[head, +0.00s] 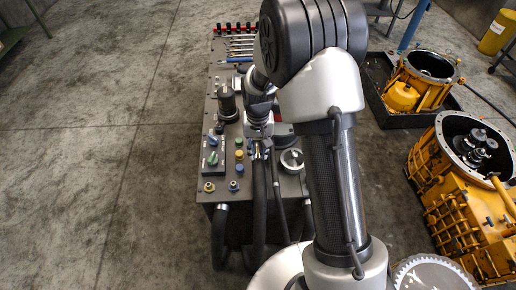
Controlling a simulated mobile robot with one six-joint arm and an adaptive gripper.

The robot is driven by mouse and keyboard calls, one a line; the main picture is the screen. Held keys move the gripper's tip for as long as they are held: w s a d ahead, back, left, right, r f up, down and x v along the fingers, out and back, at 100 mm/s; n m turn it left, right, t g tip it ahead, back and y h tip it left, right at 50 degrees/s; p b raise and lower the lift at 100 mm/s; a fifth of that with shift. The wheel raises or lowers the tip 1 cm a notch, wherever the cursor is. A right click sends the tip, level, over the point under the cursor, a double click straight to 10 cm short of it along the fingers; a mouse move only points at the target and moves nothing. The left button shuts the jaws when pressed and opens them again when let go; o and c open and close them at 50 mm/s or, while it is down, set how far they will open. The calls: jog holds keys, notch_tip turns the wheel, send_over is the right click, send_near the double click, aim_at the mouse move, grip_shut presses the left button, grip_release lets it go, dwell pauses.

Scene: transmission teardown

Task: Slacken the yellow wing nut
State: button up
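A small yellow fitting (209,187), which looks like the yellow wing nut, sits at the front left corner of the grey bench panel (222,203). A small yellowish spot shows at the fingers, too small to identify. The arm hides part of the panel, and whether the fingers are open or shut is unclear.
A round gauge-like part (292,160) is at right. Tools (240,48) lie at the back. Orange housings (465,200) stand right; floor at left is clear.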

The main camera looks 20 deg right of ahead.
jog(key=shift+c, duration=0.5)
grip_shut()
jog(key=n, duration=0.4)
jog(key=shift+d, duration=0.1)
jog(key=n, duration=0.3)
jog(key=shift+n+p, duration=0.3)
jog(key=shift+p, duration=0.1)
jog(key=n, duration=0.5)
jog(key=shift+w+d, duration=0.1)
jog(key=shift+w, duration=0.05)
jog(key=n, duration=0.5)
jog(key=shift+p, duration=0.3)
jog(key=shift+n, duration=0.3)
